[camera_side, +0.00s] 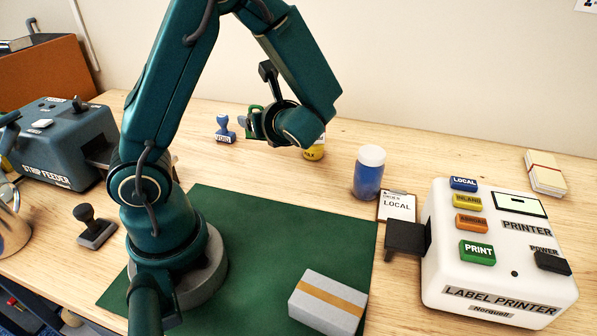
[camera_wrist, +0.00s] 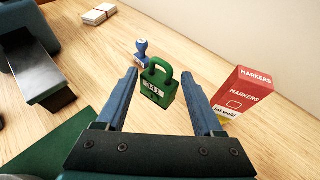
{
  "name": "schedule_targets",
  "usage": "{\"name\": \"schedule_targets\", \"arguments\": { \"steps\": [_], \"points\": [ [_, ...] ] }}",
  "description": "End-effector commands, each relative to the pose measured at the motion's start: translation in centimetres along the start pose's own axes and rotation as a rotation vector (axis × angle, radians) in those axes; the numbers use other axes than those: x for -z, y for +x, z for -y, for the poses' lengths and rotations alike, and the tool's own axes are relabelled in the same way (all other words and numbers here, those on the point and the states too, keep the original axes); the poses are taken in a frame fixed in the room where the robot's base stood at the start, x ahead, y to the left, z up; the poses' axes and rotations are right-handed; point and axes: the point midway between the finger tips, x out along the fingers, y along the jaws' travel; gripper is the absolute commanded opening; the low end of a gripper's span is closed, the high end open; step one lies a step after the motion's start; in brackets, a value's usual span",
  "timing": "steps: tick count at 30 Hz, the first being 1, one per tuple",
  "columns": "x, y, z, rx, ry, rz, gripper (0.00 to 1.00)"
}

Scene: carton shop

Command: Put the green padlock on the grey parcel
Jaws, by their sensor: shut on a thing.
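The green padlock (camera_wrist: 158,92) is between the two blue fingers of my gripper (camera_wrist: 160,103) in the wrist view, shackle up and with small marks on its front. My gripper is shut on it. In the side view the padlock (camera_side: 251,121) shows as a small green shape at my gripper (camera_side: 252,126), partly hidden by the wrist, above the back of the table. The grey parcel (camera_side: 314,313), a box with a tan tape band, lies on the green mat at the front in the side view, well apart from my gripper. The wrist view does not show it.
A blue stamp (camera_side: 224,131) stands near the padlock. A red markers box (camera_wrist: 240,98) is at right in the wrist view. A blue jar (camera_side: 368,175), a clipboard (camera_side: 397,207) and the label printer (camera_side: 500,260) stand right. The green mat (camera_side: 290,225) behind the parcel is clear.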

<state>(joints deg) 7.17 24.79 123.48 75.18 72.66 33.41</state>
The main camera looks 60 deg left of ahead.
Motion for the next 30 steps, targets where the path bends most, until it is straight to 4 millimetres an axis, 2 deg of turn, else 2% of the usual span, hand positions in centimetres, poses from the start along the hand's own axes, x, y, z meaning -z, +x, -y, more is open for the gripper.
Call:
{"name": "schedule_targets", "arguments": {
  "steps": [4,8,11,14,18,23,26,30],
  "points": [
    [-0.6,-0.2,-0.7,-0.052,-0.024,0.001,0.00],
    [-0.1,-0.3,-3.0,-0.238,-0.096,-0.001,0.00],
    [0.9,-1.0,-5.8,-0.477,-0.193,0.000,0.00],
    [2.3,-2.7,-8.2,-0.755,-0.308,0.000,0.00],
    [4.2,-6.3,-10.1,-1.135,-0.466,0.001,0.00],
    [5.6,-11.1,-9.9,-1.537,-0.633,0.000,0.00],
    [5.8,-13.9,-8.6,-1.767,-0.730,-0.002,0.00],
    [5.1,-17.4,-5.8,-2.051,-0.850,-0.006,0.00]
  ]
}}
